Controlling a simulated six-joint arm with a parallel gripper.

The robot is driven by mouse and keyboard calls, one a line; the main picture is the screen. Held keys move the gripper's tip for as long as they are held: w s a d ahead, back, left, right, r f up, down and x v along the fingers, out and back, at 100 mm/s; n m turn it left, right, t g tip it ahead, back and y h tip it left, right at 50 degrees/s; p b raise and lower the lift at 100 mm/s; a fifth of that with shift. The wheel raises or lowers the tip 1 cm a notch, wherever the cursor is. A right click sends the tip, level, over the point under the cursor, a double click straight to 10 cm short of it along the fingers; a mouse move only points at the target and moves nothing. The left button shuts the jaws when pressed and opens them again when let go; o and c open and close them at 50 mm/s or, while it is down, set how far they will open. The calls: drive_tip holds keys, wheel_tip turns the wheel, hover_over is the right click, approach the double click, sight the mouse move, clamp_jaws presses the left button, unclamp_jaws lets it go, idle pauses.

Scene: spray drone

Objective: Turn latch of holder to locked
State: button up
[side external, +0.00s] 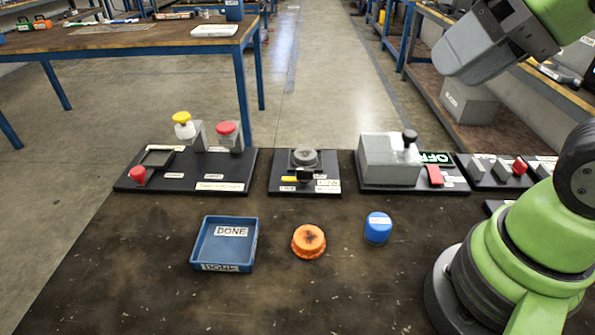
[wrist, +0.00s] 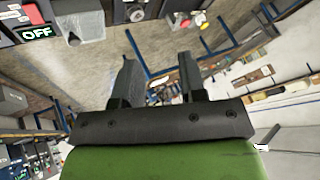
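A black panel (side external: 325,188) at the middle of the bench carries a round grey holder (side external: 304,159). At its front is a black latch with a yellow handle (side external: 289,179) pointing left. The small labels beside it are too small to read. My gripper (wrist: 157,68) shows in the wrist view with its two dark fingers apart and nothing between them. In the side external view my arm is at the upper right, well away from the holder, and the fingertips cannot be made out there. The latch cannot be made out in the wrist view.
Left is a panel (side external: 185,186) with red and yellow knobs. Right is a grey box (side external: 388,165) with a black lever, a red switch and an OFF sign (side external: 436,157). A blue DONE tray (side external: 202,245), an orange cap (side external: 308,241) and a blue cap (side external: 378,228) stand in front.

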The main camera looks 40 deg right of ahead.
drive_tip(key=w+n+g, duration=0.2)
drive_tip(key=w+n, duration=0.1)
drive_tip(key=w, duration=0.4)
drive_tip(key=n+g+h, duration=0.2)
drive_tip(key=n+g, duration=0.3)
drive_tip(key=n, duration=0.5)
hover_over(305, 169)
wheel_tip(305, 169, down, 17)
drive_tip(key=shift+f, duration=0.9)
wheel_tip(305, 169, down, 9)
drive_tip(key=shift+f, duration=0.1)
clamp_jaws()
